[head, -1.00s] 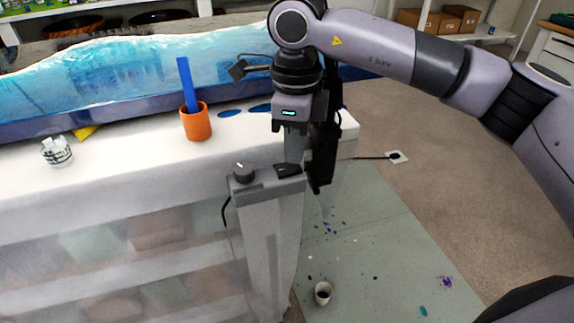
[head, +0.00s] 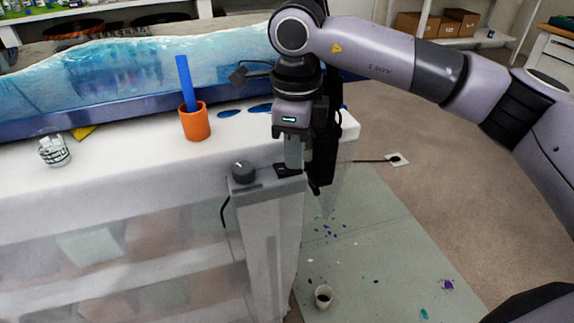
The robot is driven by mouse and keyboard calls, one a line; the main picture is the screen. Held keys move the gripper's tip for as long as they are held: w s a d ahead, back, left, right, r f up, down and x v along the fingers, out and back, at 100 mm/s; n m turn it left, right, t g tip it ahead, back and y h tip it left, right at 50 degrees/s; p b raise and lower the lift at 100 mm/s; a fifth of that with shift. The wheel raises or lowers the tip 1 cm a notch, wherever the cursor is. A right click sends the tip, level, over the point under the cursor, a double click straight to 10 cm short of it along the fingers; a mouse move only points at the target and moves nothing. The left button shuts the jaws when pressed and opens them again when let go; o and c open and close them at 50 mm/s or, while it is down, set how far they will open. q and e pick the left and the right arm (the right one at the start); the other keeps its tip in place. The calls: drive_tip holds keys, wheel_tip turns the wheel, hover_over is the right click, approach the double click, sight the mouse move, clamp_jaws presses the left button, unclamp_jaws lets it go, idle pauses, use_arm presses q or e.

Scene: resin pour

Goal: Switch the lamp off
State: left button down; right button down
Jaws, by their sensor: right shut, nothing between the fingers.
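A grey post (head: 268,187) stands at the table's front corner, with a round black knob (head: 243,172) and a small black rocker switch (head: 287,170) on its top. My right gripper (head: 292,162) comes down over the rocker, shut and empty. Its fingertips are at or just above the rocker; I cannot tell if they press it. They partly hide the rocker, so its position is unclear. I cannot make out a lamp body. My left gripper is not in view.
On the white-covered table (head: 120,180), an orange cup (head: 195,123) holds a blue stick, near a patterned cup (head: 54,151). A blue resin slab (head: 100,75) lies behind. A white cup (head: 323,296) stands on the paint-spotted floor mat (head: 370,250).

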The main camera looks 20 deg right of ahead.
drive_tip(key=shift+r+p, duration=2.5)
drive_tip(key=shift+r, duration=0.95)
drive_tip(key=shift+s+f, duration=0.1)
